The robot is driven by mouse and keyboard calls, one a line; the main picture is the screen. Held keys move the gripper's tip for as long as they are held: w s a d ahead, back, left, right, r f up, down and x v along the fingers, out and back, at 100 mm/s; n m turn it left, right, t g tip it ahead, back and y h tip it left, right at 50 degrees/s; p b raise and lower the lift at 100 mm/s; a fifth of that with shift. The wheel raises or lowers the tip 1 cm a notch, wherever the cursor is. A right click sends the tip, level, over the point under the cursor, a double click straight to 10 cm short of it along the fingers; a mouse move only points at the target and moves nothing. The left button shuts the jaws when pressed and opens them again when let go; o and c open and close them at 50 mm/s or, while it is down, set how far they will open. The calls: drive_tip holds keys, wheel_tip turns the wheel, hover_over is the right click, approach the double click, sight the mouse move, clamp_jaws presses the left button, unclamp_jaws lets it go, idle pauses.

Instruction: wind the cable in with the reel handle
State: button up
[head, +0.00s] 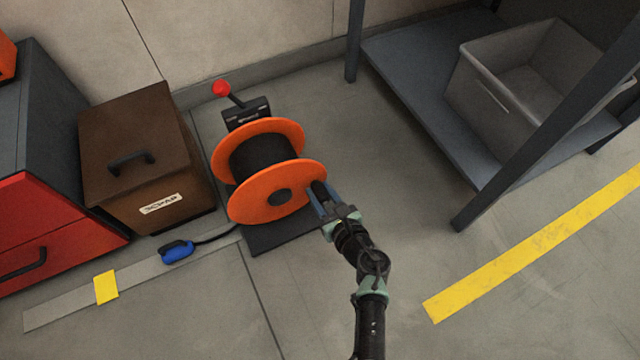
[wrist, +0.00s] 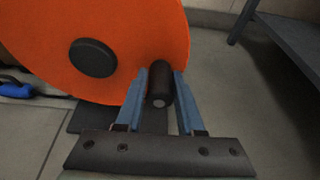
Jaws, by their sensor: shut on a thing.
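The orange cable reel (head: 262,195) stands on a dark base plate (head: 285,237) on the floor, with black cable (head: 262,157) wound between its two discs. The near disc also fills the upper left of the wrist view (wrist: 125,25). My gripper (head: 322,192) is at the right edge of the near disc. In the wrist view its blue fingers (wrist: 160,88) are shut on the black reel handle (wrist: 159,82), one on each side. The cable's free end runs out to the left along the floor to a blue plug (head: 176,251).
A red-knobbed lever (head: 221,89) rises behind the reel. A brown scrap box (head: 140,165) and a red cabinet (head: 50,230) stand left. A yellow mark (head: 106,287) crosses a grey floor strip (head: 65,307). A shelf (head: 405,70) with a grey bin (head: 500,90) stands right. Floor in front is clear.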

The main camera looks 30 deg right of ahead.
drive_tip(key=shift+s+a+r+p, duration=0.15)
drive_tip(key=shift+r+p, duration=0.3)
drive_tip(key=shift+r, duration=0.4)
drive_tip(key=shift+f, duration=0.1)
drive_tip(key=r+p, duration=0.1)
drive_tip(key=a+r+p, duration=0.1)
drive_tip(key=r+p, duration=0.1)
drive_tip(key=shift+a, duration=0.3)
